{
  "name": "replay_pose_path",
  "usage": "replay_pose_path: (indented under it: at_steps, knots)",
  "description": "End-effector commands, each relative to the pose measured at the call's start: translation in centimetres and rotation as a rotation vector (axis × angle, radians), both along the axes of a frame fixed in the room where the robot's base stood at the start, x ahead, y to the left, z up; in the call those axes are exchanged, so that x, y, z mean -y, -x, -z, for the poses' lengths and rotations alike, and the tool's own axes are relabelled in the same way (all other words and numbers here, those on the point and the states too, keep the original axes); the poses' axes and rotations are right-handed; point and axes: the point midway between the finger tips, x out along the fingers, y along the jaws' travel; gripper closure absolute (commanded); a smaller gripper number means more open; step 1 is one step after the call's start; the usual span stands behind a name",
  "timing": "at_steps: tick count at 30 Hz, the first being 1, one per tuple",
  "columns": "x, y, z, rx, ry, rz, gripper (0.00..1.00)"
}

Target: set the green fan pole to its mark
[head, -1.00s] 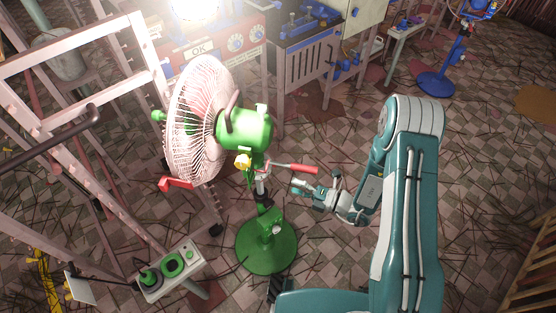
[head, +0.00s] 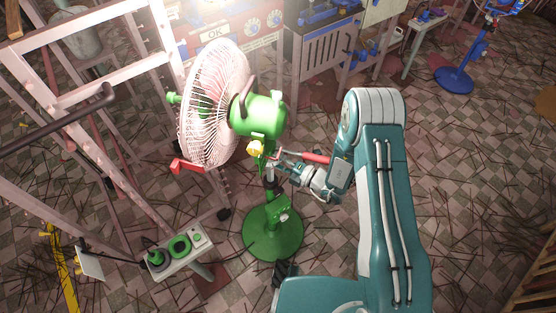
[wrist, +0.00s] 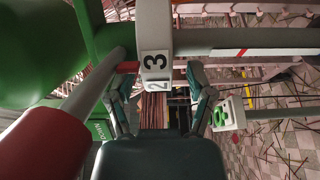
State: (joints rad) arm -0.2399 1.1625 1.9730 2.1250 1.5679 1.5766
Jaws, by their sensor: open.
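The green fan (head: 258,115) stands upright on a round green base (head: 272,235), its white cage facing left. Its pole (head: 270,190) runs from the base up to the motor. A lever with a red grip (head: 316,157) sticks out to the right of the pole. My gripper (head: 282,167) is beside the pole, just below that lever. In the wrist view my gripper (wrist: 156,75) has its fingers spread, with a plate numbered 3 and 2 (wrist: 155,65) between or just beyond the tips. The red grip (wrist: 45,142) is close at lower left. A grey bar with a red mark (wrist: 245,42) extends right.
A pale ladder frame (head: 110,90) stands left of the fan. A small stand with green controls (head: 180,253) is at lower left. Workbenches (head: 325,50) stand behind, and a blue stand (head: 455,80) is at far right. Floor right of my arm is open.

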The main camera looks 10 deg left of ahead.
Motion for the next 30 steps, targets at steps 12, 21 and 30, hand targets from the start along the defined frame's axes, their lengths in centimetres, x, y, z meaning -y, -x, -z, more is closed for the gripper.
replay_pose_path:
  at_steps: [12,21,30]
  knots:
    - [-0.1,0.0,0.0,0.001,0.001,-0.001,1.00]
    - [-0.1,-0.1,0.6,0.003,-0.001,-0.001,1.00]
    - [-0.2,-0.2,6.0,0.000,0.002,0.000,1.00]
